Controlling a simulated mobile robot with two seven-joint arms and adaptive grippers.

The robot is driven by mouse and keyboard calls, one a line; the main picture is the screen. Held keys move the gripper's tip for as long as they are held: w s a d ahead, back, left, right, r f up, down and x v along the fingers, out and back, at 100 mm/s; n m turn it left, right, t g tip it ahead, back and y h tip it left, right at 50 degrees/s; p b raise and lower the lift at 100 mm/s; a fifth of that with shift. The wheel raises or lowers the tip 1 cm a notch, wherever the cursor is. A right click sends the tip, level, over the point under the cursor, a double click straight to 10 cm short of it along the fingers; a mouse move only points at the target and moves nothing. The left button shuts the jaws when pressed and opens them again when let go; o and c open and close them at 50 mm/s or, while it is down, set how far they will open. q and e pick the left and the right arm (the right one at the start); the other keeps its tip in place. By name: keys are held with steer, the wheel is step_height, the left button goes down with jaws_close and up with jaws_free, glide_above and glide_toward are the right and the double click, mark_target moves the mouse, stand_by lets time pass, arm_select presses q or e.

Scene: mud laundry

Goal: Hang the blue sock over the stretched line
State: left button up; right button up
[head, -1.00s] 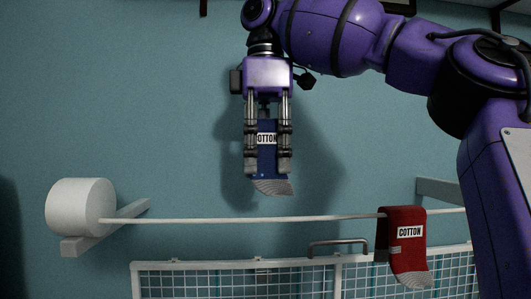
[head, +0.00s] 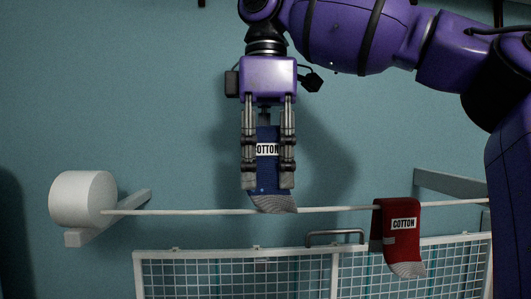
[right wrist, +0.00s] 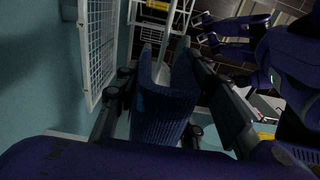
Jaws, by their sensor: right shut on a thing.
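The blue sock (head: 267,172) has a white COTTON label and a grey toe. My right gripper (head: 267,184) is shut on it, pointing down. In the head view the toe overlaps the stretched line (head: 338,208); whether they touch I cannot tell. In the right wrist view the sock (right wrist: 163,112) shows as a ribbed fold with two raised sides between the fingers. A pale strip shows between those sides. A purple arm with what looks like my left gripper (right wrist: 202,20) is at the upper right there; its jaws are unclear.
A red sock (head: 401,238) hangs over the line at the right. A white round spool (head: 82,199) on a bracket holds the left end. A white wire-mesh rack (head: 235,275) with a grey handle (head: 337,238) stands below. The line left of the blue sock is bare.

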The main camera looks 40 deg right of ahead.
mark_target(266, 205)
steer(key=shift+f, duration=1.4)
step_height(266, 205, down, 2)
steer(key=shift+f, duration=0.65)
step_height(266, 205, down, 2)
arm_select(q)
steer(key=shift+s+a+f, duration=0.1)
steer(key=shift+s+a, duration=0.05)
steer(key=shift+s, duration=0.05)
arm_select(e)
step_height(266, 205, down, 3)
steer(key=shift+f, duration=0.15)
arm_select(q)
steer(key=shift+w, duration=0.1)
